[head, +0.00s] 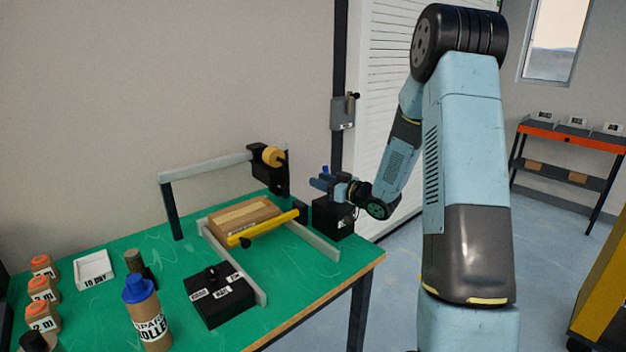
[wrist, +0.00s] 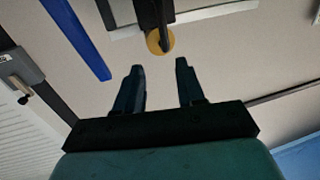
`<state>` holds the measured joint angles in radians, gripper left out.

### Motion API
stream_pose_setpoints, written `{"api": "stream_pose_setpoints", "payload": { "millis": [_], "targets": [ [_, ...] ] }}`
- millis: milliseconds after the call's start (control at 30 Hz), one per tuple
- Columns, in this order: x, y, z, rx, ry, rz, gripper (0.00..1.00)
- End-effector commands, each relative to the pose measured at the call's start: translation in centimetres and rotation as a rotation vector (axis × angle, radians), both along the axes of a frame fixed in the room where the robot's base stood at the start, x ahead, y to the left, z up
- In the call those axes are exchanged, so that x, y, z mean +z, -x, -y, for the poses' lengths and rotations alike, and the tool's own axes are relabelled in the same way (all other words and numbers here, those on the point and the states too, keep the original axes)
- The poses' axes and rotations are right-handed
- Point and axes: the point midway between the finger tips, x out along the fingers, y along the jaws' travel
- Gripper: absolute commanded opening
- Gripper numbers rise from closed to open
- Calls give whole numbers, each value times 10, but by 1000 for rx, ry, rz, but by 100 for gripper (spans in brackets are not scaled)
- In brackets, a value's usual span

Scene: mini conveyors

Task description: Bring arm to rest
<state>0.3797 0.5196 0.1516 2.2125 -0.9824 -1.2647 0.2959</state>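My gripper (head: 322,183) is in the head view at the right end of the green table, just above a black box (head: 333,218). In the wrist view my gripper (wrist: 160,80) shows two dark fingers spread apart with nothing between them. Beyond the fingertips in that view is a yellow-orange knob (wrist: 159,42) on a black mount. In the head view this knob (head: 273,156) sits at the end of a grey bar, left of my gripper. My arm is bent, its elbow high and its forearm sloping down to the left.
The green table (head: 110,325) holds a wooden box (head: 215,222) between grey rails, a yellow bar (head: 262,229), a black switch box (head: 219,297), a blue-capped bottle (head: 148,315), a white tray (head: 94,268) and orange-topped pots (head: 42,290). An orange-topped shelf (head: 570,135) stands far right.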

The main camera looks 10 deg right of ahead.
Motion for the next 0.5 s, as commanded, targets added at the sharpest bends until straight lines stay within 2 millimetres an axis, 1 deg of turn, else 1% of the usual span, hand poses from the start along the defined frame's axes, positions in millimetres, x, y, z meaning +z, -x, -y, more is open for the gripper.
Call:
{"api": "stream_pose_setpoints", "payload": {
  "millis": [167,267,367,500],
  "targets": [
    [15,-1,0,-51,66,-18,39],
    [31,0,4,-117,139,-44,39],
    [48,5,9,-192,211,-80,39],
    [72,17,18,-296,294,-134,39]
  ]
}}
